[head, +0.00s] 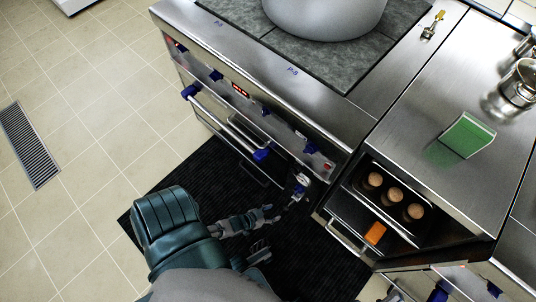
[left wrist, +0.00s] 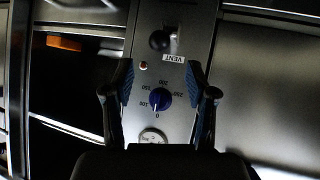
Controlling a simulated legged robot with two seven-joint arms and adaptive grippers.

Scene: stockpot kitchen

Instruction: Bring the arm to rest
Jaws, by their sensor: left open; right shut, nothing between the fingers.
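My left arm comes in low in the head view, and its gripper (head: 288,206) is in front of the steel stove front, close to the small round gauge (head: 303,180). In the left wrist view the two fingers of the left gripper (left wrist: 160,82) are spread apart with nothing held. Between and beyond them show a blue dial knob (left wrist: 160,99), a black knob (left wrist: 159,40) by a VENT label, and the gauge (left wrist: 152,138). Whether the fingers touch the panel I cannot tell. I cannot make out my right gripper in either view.
A large pot (head: 325,15) stands on the stove top. An open compartment below holds several wooden-topped jars and an orange block (head: 375,233). The tiled floor (head: 75,110) at left is mostly clear, apart from a floor grate (head: 30,145).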

